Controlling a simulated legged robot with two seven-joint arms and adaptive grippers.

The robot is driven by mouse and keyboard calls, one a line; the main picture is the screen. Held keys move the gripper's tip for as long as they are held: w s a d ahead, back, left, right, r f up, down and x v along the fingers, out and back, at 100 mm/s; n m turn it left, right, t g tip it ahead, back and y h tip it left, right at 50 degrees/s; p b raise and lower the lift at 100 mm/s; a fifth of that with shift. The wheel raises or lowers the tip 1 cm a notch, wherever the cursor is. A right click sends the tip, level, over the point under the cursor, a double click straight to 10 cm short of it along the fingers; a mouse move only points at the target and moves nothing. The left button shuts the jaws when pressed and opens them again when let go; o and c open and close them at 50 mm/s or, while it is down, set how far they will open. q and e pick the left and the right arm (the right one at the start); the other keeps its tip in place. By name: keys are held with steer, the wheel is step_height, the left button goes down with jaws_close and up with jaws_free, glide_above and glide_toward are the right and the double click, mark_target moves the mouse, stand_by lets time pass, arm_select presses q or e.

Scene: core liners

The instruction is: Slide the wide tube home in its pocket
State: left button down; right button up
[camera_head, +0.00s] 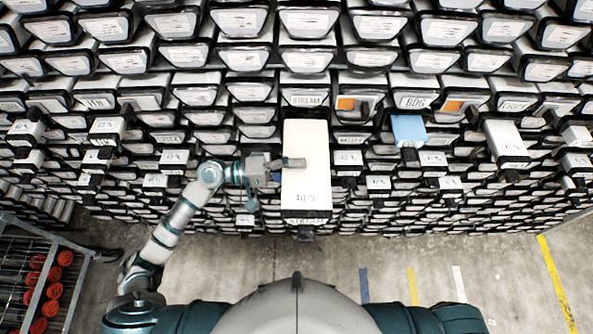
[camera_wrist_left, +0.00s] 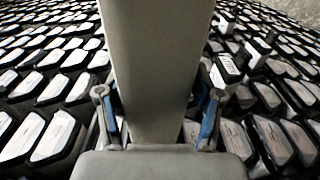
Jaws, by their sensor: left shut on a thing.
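The wide tube (camera_head: 306,150) is a long white box with a printed label near its lower end. In the head view it stands well out from the rack in the middle column, its upper end at a slot labelled STREAM; how deep it sits there is hidden. My left gripper (camera_head: 281,164) reaches in from the left, one finger lying across the tube's face. In the left wrist view the tube (camera_wrist_left: 160,70) is a broad grey shape between the two fingers of my left gripper (camera_wrist_left: 160,118), which is shut on it. My right gripper is out of view.
The rack is filled with labelled box ends. A blue box (camera_head: 408,130) and a white box (camera_head: 506,141) stick out to the right. Two openings show orange (camera_head: 346,103). A wire cart (camera_head: 38,275) with red-capped tubes stands lower left. The floor (camera_head: 220,265) before the rack is clear.

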mark_target(297, 133)
arm_select(q)
steer(key=shift+w+r+b, duration=0.2)
steer(key=shift+w+b, duration=0.55)
steer(key=shift+w, duration=1.45)
steer(key=shift+w+b, duration=1.5)
steer(key=shift+w, duration=2.05)
steer(key=shift+c, duration=0.4)
jaws_free()
